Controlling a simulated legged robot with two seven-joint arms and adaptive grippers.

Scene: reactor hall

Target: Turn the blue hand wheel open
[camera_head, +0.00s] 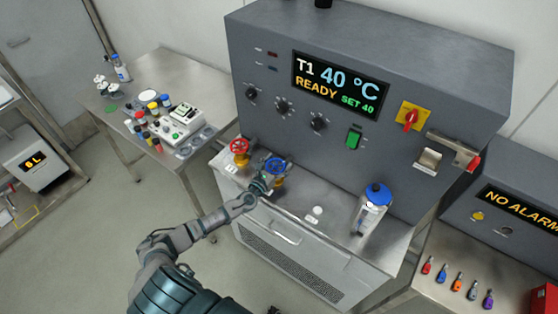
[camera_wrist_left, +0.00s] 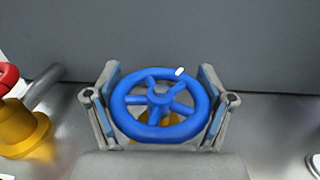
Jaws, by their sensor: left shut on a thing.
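The blue hand wheel (camera_head: 275,166) sits on a yellow valve body at the front of the grey reactor cabinet. In the left wrist view the blue wheel (camera_wrist_left: 160,106) fills the middle, with its spokes and hub showing and a white mark on its rim at the top. My left gripper (camera_head: 264,180) is at the wheel. In the wrist view its two fingers (camera_wrist_left: 160,104) stand on either side of the rim and are shut on it. Part of the yellow valve body is hidden beneath the wheel. My right gripper is not in view.
A red hand wheel (camera_head: 239,146) on a yellow valve stands close to the left. A blue-lidded vessel (camera_head: 373,208) stands on the ledge (camera_head: 330,235) to the right. The cabinet display (camera_head: 335,84) reads T1 40 °C, READY, SET 40. A side table (camera_head: 166,62) is at the left.

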